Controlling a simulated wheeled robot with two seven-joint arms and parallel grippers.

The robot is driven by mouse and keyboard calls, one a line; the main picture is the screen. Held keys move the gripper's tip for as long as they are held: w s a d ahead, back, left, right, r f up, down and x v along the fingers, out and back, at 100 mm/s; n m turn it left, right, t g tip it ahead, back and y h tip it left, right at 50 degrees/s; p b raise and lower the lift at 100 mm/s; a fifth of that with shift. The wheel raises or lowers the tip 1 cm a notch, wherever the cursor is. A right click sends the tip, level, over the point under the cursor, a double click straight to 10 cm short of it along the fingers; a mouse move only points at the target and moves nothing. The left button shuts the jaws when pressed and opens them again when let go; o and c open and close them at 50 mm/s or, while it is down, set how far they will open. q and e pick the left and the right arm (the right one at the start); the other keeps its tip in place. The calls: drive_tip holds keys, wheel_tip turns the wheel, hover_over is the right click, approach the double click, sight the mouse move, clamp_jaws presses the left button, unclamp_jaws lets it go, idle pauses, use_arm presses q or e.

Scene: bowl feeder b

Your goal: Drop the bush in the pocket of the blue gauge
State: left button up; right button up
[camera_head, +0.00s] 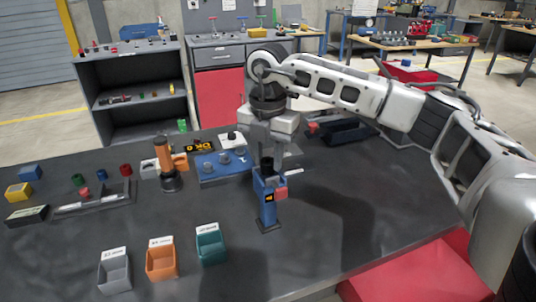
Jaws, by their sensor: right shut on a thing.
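The blue gauge (267,209) is an upright blue post on a dark foot near the middle of the table, with a small yellow label and a red block on its right side. My right gripper (267,157) points down directly above the gauge. It is shut on a dark, short cylinder (267,165), which seems to be the bush. The cylinder is at the top of the gauge; I cannot tell whether it touches the gauge or sits in its pocket. The pocket is hidden. My left gripper is not in view.
A blue block with round knobs (209,173) and an orange cylinder on a dark base (165,155) stand behind left. Grey (114,272), orange (161,262) and teal (211,246) bins stand at the front left. The table right of the gauge is clear.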

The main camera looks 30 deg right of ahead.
idle(0.5)
drive_tip(key=o, duration=1)
drive_tip(key=shift+o, duration=0.2)
wheel_tip(320, 180, up, 16)
drive_tip(key=shift+p, duration=0.4)
